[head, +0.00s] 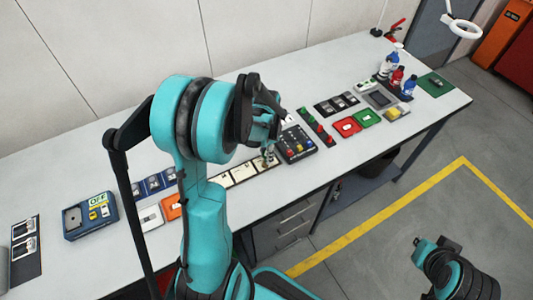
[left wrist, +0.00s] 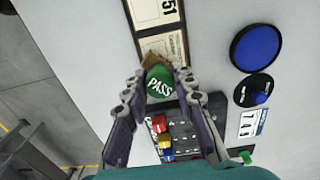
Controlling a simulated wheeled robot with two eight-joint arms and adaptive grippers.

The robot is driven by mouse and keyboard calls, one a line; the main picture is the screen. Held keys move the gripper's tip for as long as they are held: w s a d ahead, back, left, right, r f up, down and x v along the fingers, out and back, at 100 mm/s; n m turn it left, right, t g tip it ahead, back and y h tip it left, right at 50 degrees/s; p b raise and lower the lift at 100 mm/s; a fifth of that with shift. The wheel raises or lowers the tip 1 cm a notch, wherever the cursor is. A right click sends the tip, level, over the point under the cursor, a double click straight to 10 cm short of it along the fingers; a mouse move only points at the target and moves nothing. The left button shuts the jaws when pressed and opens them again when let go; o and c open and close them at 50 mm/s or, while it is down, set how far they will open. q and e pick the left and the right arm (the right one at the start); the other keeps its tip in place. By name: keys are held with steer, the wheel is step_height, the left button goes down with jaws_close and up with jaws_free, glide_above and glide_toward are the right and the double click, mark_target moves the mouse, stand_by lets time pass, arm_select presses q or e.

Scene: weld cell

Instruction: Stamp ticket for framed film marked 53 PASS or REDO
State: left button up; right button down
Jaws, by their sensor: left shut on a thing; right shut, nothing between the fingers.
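My left gripper (left wrist: 157,88) is shut on a green stamp (left wrist: 158,82) marked PASS. The stamp is over the lower end of a cream ticket card (left wrist: 166,46) in a dark strip, and I cannot tell whether it touches. A label reading 51 (left wrist: 169,7) shows above. In the head view my left gripper (head: 268,150) is at the right end of the row of cream tickets (head: 240,173), partly hidden by my arm. My right gripper (head: 422,249) is low at the right, off the bench, shut and empty. I cannot make out 53 anywhere.
A black tray (head: 296,144) with coloured knobs sits right of my left gripper. A blue device (head: 90,215) is at left. A blue disc (left wrist: 258,48) lies right of the strip.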

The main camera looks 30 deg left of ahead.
arm_select(q)
steer(key=shift+r, duration=0.1)
steer(key=shift+r+p, duration=2.55)
steer(key=shift+r, duration=0.9)
steer(key=shift+f, duration=0.1)
